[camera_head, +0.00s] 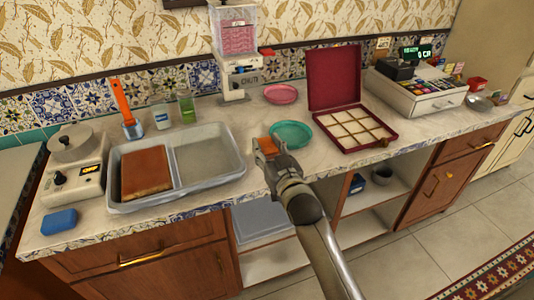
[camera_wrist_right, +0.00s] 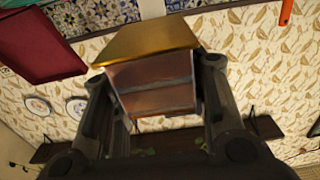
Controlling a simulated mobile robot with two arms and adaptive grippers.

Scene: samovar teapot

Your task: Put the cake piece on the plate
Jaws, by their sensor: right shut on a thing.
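My right gripper (camera_head: 272,158) is shut on a cake piece (camera_head: 265,145) with an orange-brown top. In the head view the cake piece appears just left of a teal-green plate (camera_head: 290,132) on the counter, and the gripper partly covers the plate's near-left side. I cannot tell the height of the piece above the counter. A pink plate (camera_head: 281,93) lies farther back. My left gripper is not in view.
A metal tray (camera_head: 208,158) at left holds a brown cake slab (camera_head: 145,172). A spatula with an orange handle (camera_head: 122,102) and two cups stand behind it. An open red box with compartments (camera_head: 352,128) is right of the green plate. A cash register (camera_head: 415,90) stands farther right.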

